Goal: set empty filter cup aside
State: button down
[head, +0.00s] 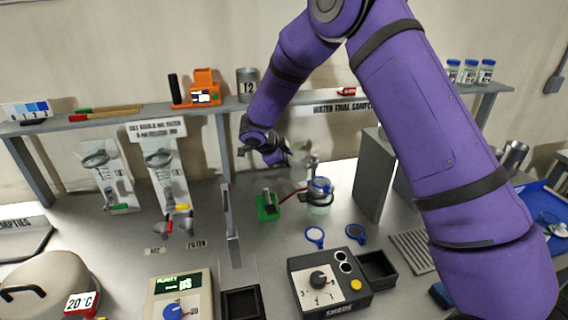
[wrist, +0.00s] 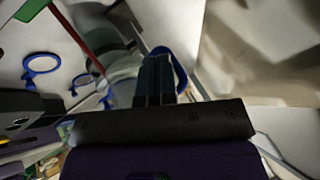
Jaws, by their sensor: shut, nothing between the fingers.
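My purple arm reaches to the back middle of the bench in the head view, and my gripper (head: 284,160) is at the end of it. In the wrist view my gripper's dark fingers (wrist: 154,72) are together with nothing between them. A clear glass vessel with a blue top (head: 320,187) stands just right of and in front of the gripper. Clear glass (wrist: 124,72) shows beside the fingers in the wrist view, with a blue ring partly behind them. I cannot tell which glass part is the filter cup, or whether the fingers touch it.
A tray labelled EMPTIES (head: 27,237) lies at the far left. A green block (head: 268,207) with a red tube sits left of the vessel. Blue rings (head: 315,236) lie in front of it, behind a black dial box (head: 327,283). A grey upright panel (head: 373,177) stands to the right.

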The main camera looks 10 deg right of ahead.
jog(key=shift+w+d+m, duration=0.15)
jog(key=shift+w+m, duration=0.25)
jog(key=shift+w, duration=0.6)
